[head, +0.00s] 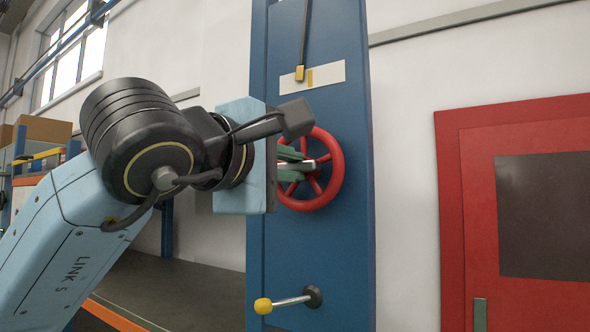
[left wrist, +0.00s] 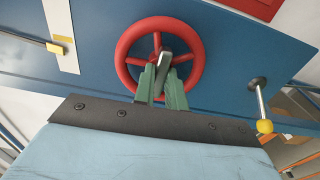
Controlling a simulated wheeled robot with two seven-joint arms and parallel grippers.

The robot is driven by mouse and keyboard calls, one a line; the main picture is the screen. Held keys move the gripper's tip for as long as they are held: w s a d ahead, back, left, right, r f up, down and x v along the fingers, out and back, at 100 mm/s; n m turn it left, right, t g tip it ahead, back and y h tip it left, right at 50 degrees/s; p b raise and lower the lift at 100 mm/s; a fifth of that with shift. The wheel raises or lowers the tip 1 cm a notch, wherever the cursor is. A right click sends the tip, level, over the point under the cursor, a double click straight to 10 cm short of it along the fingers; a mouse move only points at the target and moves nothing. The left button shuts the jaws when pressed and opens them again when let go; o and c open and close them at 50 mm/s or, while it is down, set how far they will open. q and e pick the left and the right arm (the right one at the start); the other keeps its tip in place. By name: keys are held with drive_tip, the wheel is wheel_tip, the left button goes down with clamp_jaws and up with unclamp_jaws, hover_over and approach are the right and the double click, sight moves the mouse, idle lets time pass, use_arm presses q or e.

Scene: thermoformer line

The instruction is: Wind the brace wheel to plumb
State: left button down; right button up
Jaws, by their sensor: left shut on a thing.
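The red brace wheel (head: 337,165) is mounted on the blue column (head: 345,240); it also shows in the left wrist view (left wrist: 197,62). My left gripper (head: 297,166) is in front of the wheel. Its green fingers (left wrist: 162,84) are closed on a grey metal piece (left wrist: 166,62) within the wheel's rim; I cannot tell if it is the hub or a handle. Above, a dark hanging rod with a yellow bob (head: 299,73) lies over a white plate (head: 330,73). The bob is slightly left of the plate's yellow mark (head: 310,77). My right gripper is not in view.
A lever with a yellow knob (head: 263,306) sticks out of the column below the wheel. A red door or cabinet (head: 450,200) is at the right. A dark surface (head: 190,285) and shelving lie at the left behind my arm.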

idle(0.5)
use_arm(q)
drive_tip(key=shift+m+b, duration=0.3)
drive_tip(key=shift+m, duration=1.1)
drive_tip(key=shift+m, duration=1.4)
drive_tip(key=shift+m, duration=1.4)
